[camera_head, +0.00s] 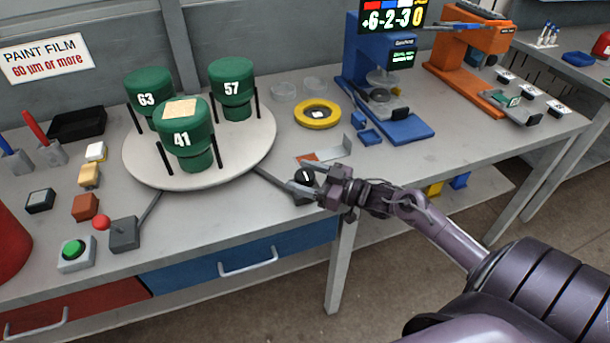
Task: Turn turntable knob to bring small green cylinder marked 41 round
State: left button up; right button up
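The white round turntable (250,155) carries three green cylinders with black posts beside them. The cylinder marked 41 (184,138) is at the front, its number facing me, with a tan patch on its top. The cylinder marked 63 (146,88) is at back left and the one marked 57 (232,82) at back right. The black knob (305,175) with a white mark is at the table's front edge, joined to the turntable by a dark bar. My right gripper (306,186) is at the knob and partly hides it; its finger gap is unclear. My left gripper is out of view.
A yellow ring (317,113) lies right of the turntable, near clear dishes. A blue gauge stand (385,90) and an orange device (465,60) stand farther right. A grey box with a red-ball lever (124,233) and a green button (75,253) are at front left.

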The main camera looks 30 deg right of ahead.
aim_at(314, 179)
jog(key=shift+r, duration=0.1)
jog(key=shift+b+v, duration=0.4)
jog(key=shift+v, duration=3.55)
